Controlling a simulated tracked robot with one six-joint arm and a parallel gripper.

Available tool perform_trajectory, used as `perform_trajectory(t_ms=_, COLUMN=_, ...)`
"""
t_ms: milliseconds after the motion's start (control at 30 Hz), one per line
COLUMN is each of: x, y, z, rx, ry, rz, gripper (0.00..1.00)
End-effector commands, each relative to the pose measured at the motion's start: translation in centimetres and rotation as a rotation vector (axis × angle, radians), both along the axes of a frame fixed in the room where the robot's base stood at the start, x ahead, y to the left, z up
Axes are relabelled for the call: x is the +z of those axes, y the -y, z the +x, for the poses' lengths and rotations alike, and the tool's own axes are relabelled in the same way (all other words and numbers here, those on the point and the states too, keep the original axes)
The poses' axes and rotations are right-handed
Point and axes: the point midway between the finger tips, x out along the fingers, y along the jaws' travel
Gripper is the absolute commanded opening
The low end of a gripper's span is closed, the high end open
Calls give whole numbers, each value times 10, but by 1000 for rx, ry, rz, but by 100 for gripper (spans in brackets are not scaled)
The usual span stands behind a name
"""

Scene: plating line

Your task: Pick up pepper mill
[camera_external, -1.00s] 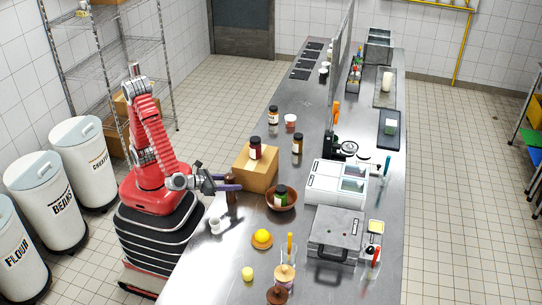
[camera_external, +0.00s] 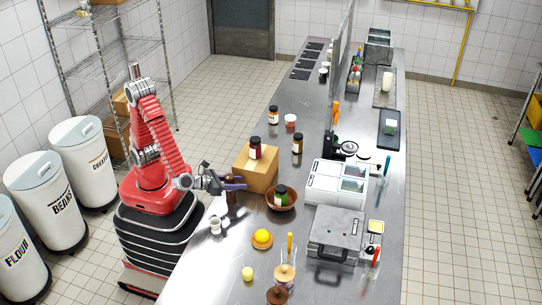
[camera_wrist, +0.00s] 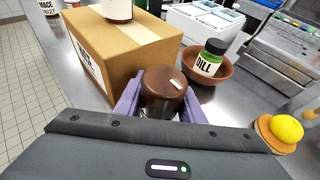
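The pepper mill is dark brown with a rounded top (camera_wrist: 163,88) and a small pale mark on it. It stands upright between the two purple fingers of my gripper (camera_wrist: 162,100) in the wrist view. The fingers press against it from both sides, so my gripper looks shut on it. In the external view my gripper (camera_external: 233,184) is at the counter's left side, with the brown mill (camera_external: 231,197) partly hidden by the fingers. Its lower part is hard to see, and I cannot tell whether it clears the counter.
A cardboard box (camera_external: 257,176) with a jar (camera_external: 255,148) on top stands just behind the mill. A brown bowl (camera_external: 291,203) holding a dill jar (camera_external: 280,193) is to the right.

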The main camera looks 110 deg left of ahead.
Motion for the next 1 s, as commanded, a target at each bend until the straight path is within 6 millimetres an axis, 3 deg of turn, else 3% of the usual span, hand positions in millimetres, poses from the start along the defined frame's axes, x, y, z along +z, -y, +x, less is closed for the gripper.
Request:
perform_trajectory(t_ms=367, x=0, y=0, z=0, rx=0, ry=0, rz=0, gripper=8)
perform_trajectory(t_ms=767, x=7, y=0, z=0, rx=0, ry=2, rz=-1, gripper=7)
perform_trajectory(t_ms=1000, x=35, y=0, z=1, rx=0, ry=6, rz=-3, gripper=7)
